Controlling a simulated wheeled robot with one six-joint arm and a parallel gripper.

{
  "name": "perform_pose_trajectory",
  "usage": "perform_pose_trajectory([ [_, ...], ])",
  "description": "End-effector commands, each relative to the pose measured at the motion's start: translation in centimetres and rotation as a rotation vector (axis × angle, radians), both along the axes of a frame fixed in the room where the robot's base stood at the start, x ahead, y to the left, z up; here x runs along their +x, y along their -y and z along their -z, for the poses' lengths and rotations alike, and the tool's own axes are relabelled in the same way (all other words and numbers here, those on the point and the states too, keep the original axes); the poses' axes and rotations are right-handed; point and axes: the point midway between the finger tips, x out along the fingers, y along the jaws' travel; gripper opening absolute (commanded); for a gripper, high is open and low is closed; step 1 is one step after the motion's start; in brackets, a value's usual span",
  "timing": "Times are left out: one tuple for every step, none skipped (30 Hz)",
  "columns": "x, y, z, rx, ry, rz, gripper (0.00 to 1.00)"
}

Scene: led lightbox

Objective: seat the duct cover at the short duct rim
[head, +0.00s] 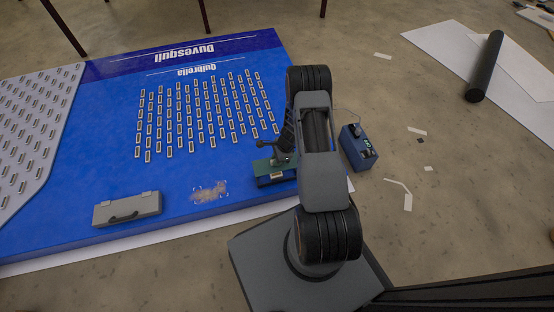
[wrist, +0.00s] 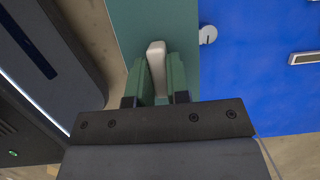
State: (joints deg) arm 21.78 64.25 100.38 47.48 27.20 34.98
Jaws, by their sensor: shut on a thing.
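In the wrist view my gripper (wrist: 159,72) has its two green fingers closed on a narrow pale bar (wrist: 156,60). I take this bar to be part of the duct cover; the rest of its shape cannot be made out. Beyond it lies a flat teal surface (wrist: 155,18). In the head view a small teal-topped block (head: 262,168) sits at the front right of the blue panel (head: 100,215), beside my arm. My gripper is mostly hidden there behind my arm. I cannot pick out the short duct rim clearly in either view.
Several small light strips stand in rows on the panel. A blue control box (head: 358,147) is on the floor right of my arm. A black roll (head: 485,66) lies at far right.

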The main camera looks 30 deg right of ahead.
Motion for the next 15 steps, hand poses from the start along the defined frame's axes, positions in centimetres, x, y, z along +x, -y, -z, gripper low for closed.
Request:
perform_pose_trajectory([
  [0.0,0.0,0.6,0.000,0.000,0.000,0.00],
  [0.0,0.0,0.9,0.000,0.000,0.000,0.00],
  [0.0,0.0,1.2,0.000,0.000,0.000,0.00],
  [0.0,0.0,1.5,0.000,0.000,0.000,0.00],
  [0.0,0.0,1.7,0.000,0.000,0.000,0.00],
  [0.0,0.0,2.1,0.000,0.000,0.000,0.00],
  [0.0,0.0,2.4,0.000,0.000,0.000,0.00],
  [0.0,0.0,2.7,0.000,0.000,0.000,0.00],
  [0.0,0.0,3.1,0.000,0.000,0.000,0.00],
  [0.0,0.0,3.4,0.000,0.000,0.000,0.00],
  [0.0,0.0,3.7,0.000,0.000,0.000,0.00],
  [0.0,0.0,4.2,0.000,0.000,0.000,0.00],
  [0.0,0.0,4.5,0.000,0.000,0.000,0.00],
  [0.0,0.0,4.8,0.000,0.001,0.000,0.00],
  [0.0,0.0,5.2,0.000,0.001,0.000,0.00],
])
